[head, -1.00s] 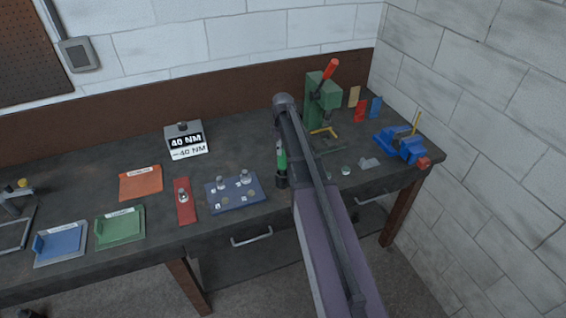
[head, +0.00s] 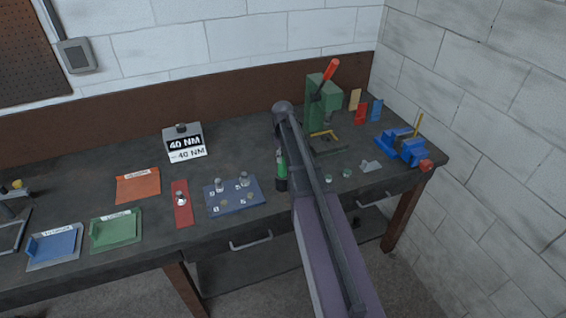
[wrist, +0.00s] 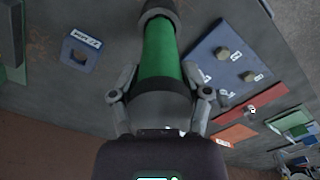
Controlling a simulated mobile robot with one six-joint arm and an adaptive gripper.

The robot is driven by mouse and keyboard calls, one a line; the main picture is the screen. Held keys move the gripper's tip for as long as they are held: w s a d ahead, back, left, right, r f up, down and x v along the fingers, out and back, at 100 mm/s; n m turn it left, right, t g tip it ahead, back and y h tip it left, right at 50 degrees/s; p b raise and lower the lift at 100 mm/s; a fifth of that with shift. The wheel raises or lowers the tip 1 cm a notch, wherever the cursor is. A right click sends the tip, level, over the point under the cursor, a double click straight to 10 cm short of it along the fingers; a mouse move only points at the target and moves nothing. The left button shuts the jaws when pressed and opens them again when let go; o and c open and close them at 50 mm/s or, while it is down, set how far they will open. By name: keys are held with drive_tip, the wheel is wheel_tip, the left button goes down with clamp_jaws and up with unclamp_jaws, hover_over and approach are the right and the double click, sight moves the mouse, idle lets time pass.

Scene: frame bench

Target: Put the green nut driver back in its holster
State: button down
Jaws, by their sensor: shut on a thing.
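The green nut driver (head: 281,166) is upright near the bench's front edge, beside the blue board, partly behind my arm in the head view. In the wrist view its green handle (wrist: 160,50) lies between my fingers. My gripper (wrist: 163,95) is shut on it near the handle's end. A dark round cup-like part (head: 282,184) is at the lower end of the green handle, and it shows at the top edge of the wrist view (wrist: 155,8). I cannot tell whether this is the holster or how deep the driver sits in it; the tip is hidden.
A blue board (head: 236,196) with nuts is just left of the driver. A red strip (head: 182,214), orange mat (head: 138,187), green tray (head: 116,232) and blue tray (head: 55,247) lie further left. A green press (head: 321,100) and blue vise (head: 402,147) stand right.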

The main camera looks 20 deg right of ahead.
drive_tip(key=shift+f+b, duration=0.5)
drive_tip(key=shift+f, duration=0.45)
drive_tip(key=shift+c, duration=0.2)
unclamp_jaws()
drive_tip(key=shift+r, duration=0.25)
wheel_tip(320, 180, up, 12)
drive_tip(key=p, duration=1.2)
idle(0.4)
drive_tip(key=s+a+m, duration=0.3)
drive_tip(key=s+a, duration=0.4)
drive_tip(key=s, duration=0.4)
drive_tip(key=s+a+m, duration=0.4)
drive_tip(key=s+a, duration=0.4)
drive_tip(key=s, duration=0.3)
drive_tip(key=shift+s+m, duration=0.3)
drive_tip(key=shift+s, duration=0.05)
